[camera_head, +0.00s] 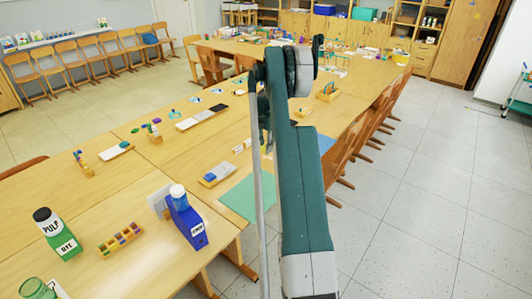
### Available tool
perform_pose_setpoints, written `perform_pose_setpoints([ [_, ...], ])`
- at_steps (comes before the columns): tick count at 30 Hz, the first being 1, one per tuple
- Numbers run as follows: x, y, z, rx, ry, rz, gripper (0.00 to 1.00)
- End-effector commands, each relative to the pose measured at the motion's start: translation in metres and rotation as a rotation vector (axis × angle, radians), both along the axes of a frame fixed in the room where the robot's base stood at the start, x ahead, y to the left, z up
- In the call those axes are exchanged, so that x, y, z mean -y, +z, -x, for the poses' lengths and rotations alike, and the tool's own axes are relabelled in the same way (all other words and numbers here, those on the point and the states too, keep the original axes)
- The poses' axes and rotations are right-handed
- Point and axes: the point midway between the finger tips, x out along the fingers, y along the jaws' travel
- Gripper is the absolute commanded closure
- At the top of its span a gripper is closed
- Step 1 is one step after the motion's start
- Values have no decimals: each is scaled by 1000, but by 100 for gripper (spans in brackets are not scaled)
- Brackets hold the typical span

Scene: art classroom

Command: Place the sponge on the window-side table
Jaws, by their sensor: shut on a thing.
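My arm rises through the middle of the picture, and its far end folds down behind its own links. My gripper's fingertips and whatever is between them are hidden there. I cannot make out a sponge for sure. A small block with a blue top (214,176) lies on the near long table (150,183), left of my arm, but I cannot tell what it is. Long wooden tables run from the near left to the back right. No window shows, so I cannot tell which table is the window-side one.
A blue bottle holder (187,222), a green-based pulp bottle (56,236) and a block rack (120,240) stand on the near table. A green mat (246,196) lies near its right edge. Chairs (378,125) line the right side. The tiled floor (430,200) at right is clear.

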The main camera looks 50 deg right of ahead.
Motion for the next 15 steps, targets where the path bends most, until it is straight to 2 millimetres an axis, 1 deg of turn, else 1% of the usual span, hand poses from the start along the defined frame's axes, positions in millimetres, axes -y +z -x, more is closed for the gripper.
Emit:
perform_pose_setpoints([
  [3,0,-14,0,0,0,0,83],
  [7,0,-27,0,0,0,0,83],
  [10,0,-32,0,0,0,0,83],
  [15,0,-32,0,0,0,0,83],
])
